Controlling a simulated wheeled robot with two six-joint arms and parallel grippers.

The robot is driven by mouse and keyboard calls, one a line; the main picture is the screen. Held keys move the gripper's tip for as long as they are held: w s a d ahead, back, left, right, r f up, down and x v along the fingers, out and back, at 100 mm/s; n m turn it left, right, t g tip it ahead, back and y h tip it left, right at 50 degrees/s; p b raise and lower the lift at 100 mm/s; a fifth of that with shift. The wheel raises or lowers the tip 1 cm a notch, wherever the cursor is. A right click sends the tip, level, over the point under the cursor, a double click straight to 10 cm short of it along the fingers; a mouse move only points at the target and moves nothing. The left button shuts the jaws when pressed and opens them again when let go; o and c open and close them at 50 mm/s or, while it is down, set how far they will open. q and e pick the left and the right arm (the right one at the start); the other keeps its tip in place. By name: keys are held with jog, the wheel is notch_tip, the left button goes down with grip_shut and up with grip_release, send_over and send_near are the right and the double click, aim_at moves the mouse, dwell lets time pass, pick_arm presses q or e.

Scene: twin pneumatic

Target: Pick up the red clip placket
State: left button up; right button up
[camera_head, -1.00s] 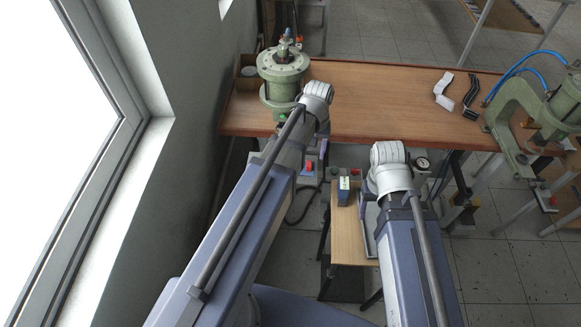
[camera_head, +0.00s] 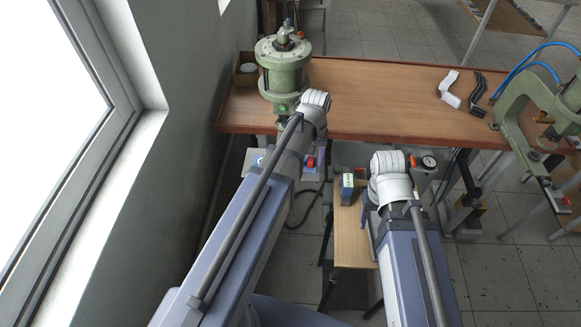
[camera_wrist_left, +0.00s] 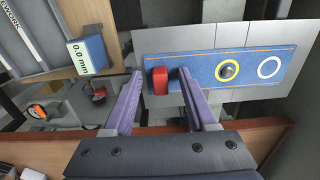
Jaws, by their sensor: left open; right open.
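The red clip placket (camera_wrist_left: 160,81) stands on a blue panel (camera_wrist_left: 204,72) fixed to a grey plate in the left wrist view. A small red spot (camera_head: 310,161) beside my left arm in the head view appears to be the same piece. My left gripper (camera_wrist_left: 159,76) is open, with one purple finger on each side of the clip. The fingertips reach about level with it; contact cannot be told. In the head view my left gripper is hidden behind its own arm.
The panel also holds a yellow-ringed knob (camera_wrist_left: 227,71) and a white ring marking (camera_wrist_left: 270,67). A box reading 0.0 mm (camera_wrist_left: 88,55) is left of the clip. The wooden table edge (camera_wrist_left: 262,138) lies close to my left gripper. A green cylinder (camera_head: 282,68) stands on the table.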

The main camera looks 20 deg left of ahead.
pick_arm(q)
jog(key=shift+r, duration=0.1)
jog(key=shift+c, duration=0.2)
grip_shut()
